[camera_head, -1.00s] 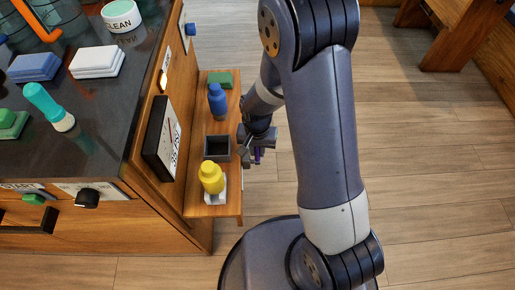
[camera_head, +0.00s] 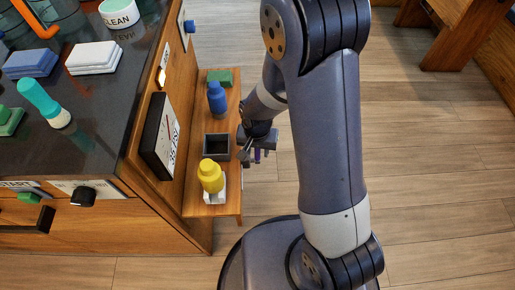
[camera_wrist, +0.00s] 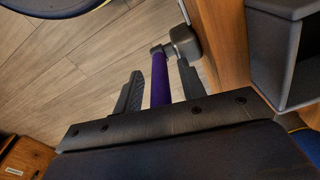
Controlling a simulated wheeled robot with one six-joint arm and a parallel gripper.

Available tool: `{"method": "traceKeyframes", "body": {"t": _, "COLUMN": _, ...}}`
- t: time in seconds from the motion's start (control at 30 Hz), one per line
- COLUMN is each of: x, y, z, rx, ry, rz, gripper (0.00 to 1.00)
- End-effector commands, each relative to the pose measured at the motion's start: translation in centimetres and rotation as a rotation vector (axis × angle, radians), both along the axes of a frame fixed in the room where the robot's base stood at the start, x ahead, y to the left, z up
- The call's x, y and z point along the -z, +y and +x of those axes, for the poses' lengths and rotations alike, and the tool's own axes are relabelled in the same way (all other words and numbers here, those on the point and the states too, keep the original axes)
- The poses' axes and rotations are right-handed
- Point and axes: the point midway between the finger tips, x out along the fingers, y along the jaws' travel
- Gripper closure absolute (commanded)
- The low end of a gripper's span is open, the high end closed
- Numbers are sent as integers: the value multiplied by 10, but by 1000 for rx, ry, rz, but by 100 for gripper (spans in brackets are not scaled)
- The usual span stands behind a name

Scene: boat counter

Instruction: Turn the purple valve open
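The purple valve handle (camera_wrist: 160,80) shows in the wrist view as a purple bar running out from a grey metal hub (camera_wrist: 184,42) at the wooden panel's edge. My gripper (camera_wrist: 157,88) has one finger on each side of the bar, with visible gaps between the bar and both fingers. Whether the fingers reach around it in depth is hard to tell. In the head view, my gripper (camera_head: 251,154) is at the right edge of the low wooden shelf, and a small bit of the purple handle (camera_head: 258,155) shows beside it. The hub is hidden there.
The low shelf (camera_head: 195,190) holds a yellow bottle (camera_head: 211,177), a dark open box (camera_head: 216,147), a blue bottle (camera_head: 217,97) and a green block (camera_head: 220,77). The dark counter (camera_head: 85,145) is to the left.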

Motion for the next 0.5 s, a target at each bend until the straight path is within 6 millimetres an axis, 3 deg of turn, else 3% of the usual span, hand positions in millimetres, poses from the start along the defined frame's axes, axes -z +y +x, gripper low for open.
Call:
{"method": "traceKeyframes", "body": {"t": 0.27, "x": -13, "y": 0, "z": 0, "rx": 0, "ry": -1, "rz": 1, "gripper": 61}}
{"method": "traceKeyframes", "body": {"t": 0.5, "x": -59, "y": 1, "z": -3, "rx": 0, "ry": -4, "rz": 1, "gripper": 61}}
